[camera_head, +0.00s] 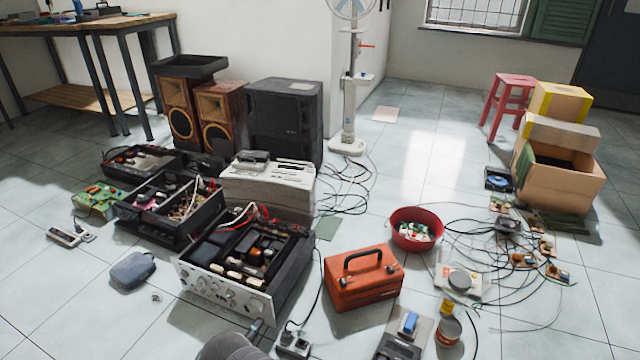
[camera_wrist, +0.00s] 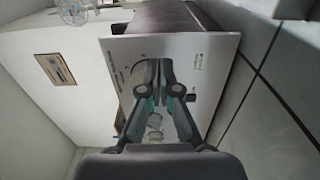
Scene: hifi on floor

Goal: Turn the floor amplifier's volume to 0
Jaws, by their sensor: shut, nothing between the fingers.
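The floor amplifier (camera_head: 225,292) stands with its top open and its silver front panel towards me. Several round knobs line that panel in the head view. The same pale panel (camera_wrist: 205,62) shows turned on its side in the wrist view, close in front of my gripper (camera_wrist: 158,65). My gripper is shut, its fingertips together and empty over the panel. Silver knobs (camera_wrist: 155,128) show between the finger linkages. A small dark control (camera_wrist: 192,97) sits right of the fingers. The panel lettering is too small to read, and I cannot tell whether the fingertips touch the panel.
An orange toolbox (camera_head: 362,280) stands right of the amplifier, with a small grey device (camera_head: 293,343) and a cable in front. A dark grey pouch (camera_head: 133,270) lies to the left. Opened equipment (camera_head: 170,212) stands behind. Bare tiles (camera_head: 60,300) are at the front left.

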